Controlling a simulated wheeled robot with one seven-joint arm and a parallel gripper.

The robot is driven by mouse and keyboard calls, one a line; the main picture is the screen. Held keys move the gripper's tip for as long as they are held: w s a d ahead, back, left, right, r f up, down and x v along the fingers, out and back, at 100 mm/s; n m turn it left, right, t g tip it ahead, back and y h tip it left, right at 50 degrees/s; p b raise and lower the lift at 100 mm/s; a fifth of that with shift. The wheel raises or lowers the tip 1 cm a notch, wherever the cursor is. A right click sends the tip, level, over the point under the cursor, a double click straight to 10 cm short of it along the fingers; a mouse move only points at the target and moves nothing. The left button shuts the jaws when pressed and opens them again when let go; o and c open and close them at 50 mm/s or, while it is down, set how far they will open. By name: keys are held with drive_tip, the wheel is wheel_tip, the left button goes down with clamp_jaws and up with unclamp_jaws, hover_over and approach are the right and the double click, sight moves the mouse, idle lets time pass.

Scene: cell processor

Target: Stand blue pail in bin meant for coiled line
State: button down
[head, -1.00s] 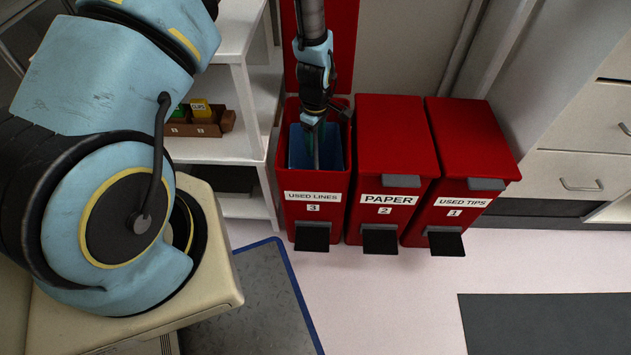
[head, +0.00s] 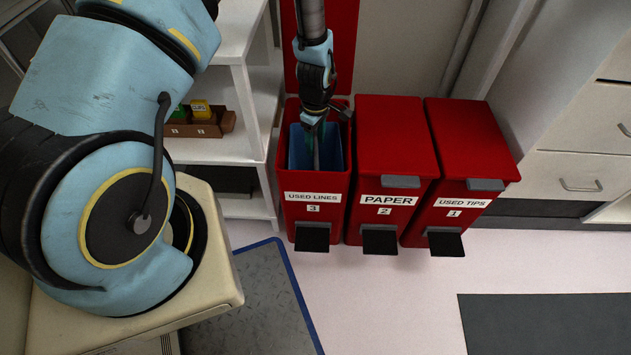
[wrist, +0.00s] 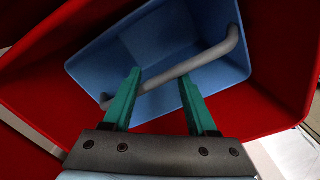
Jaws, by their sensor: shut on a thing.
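The blue pail (head: 331,157) is inside the open red bin labelled "USED LINES" and "3" (head: 317,221), with its top below the bin's rim. It looks roughly upright. My gripper (head: 314,122) reaches down into this bin from above. In the wrist view, my gripper (wrist: 157,92) is shut on the grey handle (wrist: 193,68) of the blue pail (wrist: 152,44), one green finger on each side of it. Red bin walls (wrist: 40,62) surround the pail. The pail's base and whether it touches the bin floor are hidden.
The bins labelled "PAPER" (head: 392,140) and "USED TIPS" (head: 467,140) stand to the right with lids closed. The raised red lid (head: 342,60) is behind the open bin. White shelves (head: 235,130) with a brown box (head: 205,128) are close on the left.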

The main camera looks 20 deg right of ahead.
drive_tip(key=shift+w+r+p, duration=0.1)
drive_tip(key=shift+r+p, duration=0.25)
drive_tip(key=shift+r, duration=0.25)
drive_tip(key=shift+r+p, duration=2.05)
drive_tip(key=shift+r, duration=0.8)
